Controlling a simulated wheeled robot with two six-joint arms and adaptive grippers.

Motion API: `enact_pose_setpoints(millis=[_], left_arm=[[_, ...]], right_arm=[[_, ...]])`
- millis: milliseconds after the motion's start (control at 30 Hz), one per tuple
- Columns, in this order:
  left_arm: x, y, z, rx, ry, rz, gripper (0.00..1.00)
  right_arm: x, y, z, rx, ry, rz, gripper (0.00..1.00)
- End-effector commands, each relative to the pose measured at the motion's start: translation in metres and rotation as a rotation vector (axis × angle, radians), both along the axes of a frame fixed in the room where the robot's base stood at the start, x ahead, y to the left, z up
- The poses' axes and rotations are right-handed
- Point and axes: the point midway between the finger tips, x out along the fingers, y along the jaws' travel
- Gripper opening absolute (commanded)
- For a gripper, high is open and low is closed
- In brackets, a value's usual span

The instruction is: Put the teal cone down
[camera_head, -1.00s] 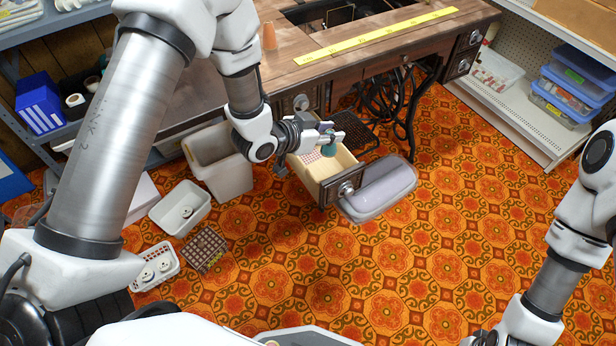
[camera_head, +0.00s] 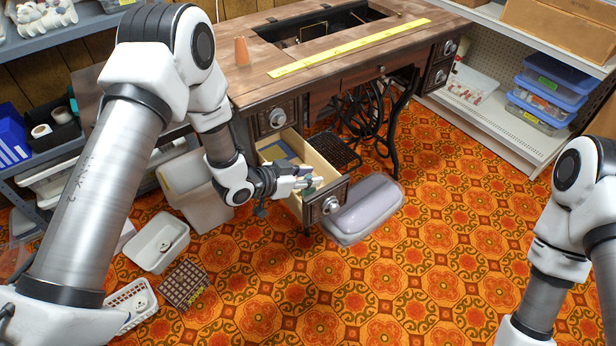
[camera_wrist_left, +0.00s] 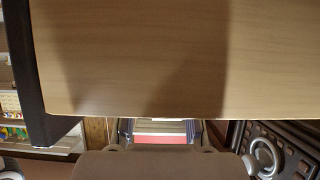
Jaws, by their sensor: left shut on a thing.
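My left gripper (camera_head: 304,180) is at the open wooden drawer (camera_head: 322,159) of the sewing table, near the drawer's front end. It is shut on the teal cone (camera_head: 309,189), of which only a small part shows below the fingers. Whether the cone touches the drawer floor cannot be told. The left wrist view is mostly filled by a plain pale wood surface (camera_wrist_left: 150,60); I cannot make out the cone there. My right arm comes in at the right edge, and its gripper is out of the picture.
An orange cone (camera_head: 241,51) and a yellow ruler (camera_head: 350,48) lie or stand on the sewing table (camera_head: 262,85). A pale lavender rounded bin (camera_head: 363,208) is beside the drawer front. A white tray (camera_head: 157,243) and a brown grid (camera_head: 184,284) are on the patterned floor.

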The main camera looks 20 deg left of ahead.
Motion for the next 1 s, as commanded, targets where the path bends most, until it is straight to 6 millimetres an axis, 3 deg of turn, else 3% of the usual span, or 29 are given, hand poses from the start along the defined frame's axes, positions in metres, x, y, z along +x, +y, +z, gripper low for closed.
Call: enact_pose_setpoints(millis=[67, 100, 167, 567, 1000], left_arm=[[0.000, 0.000, -0.003, 0.000, 0.000, 0.000, 0.00], [0.000, 0.000, -0.003, 0.000, 0.000, 0.000, 0.37], [0.000, 0.000, -0.002, 0.000, 0.000, 0.000, 0.55], [-0.004, 0.004, 0.005, -0.001, 0.001, 0.003, 0.55], [-0.073, 0.059, 0.054, -0.005, 0.001, 0.007, 0.55]], right_arm=[[0.000, 0.000, -0.002, 0.000, 0.000, 0.000, 0.40], [0.000, 0.000, -0.001, 0.000, 0.000, 0.000, 0.40], [0.000, 0.000, -0.001, 0.000, 0.000, 0.000, 0.40], [0.000, 0.000, 0.003, 0.000, 0.000, 0.000, 0.40], [0.000, 0.000, 0.029, 0.000, 0.000, 0.000, 0.40]])
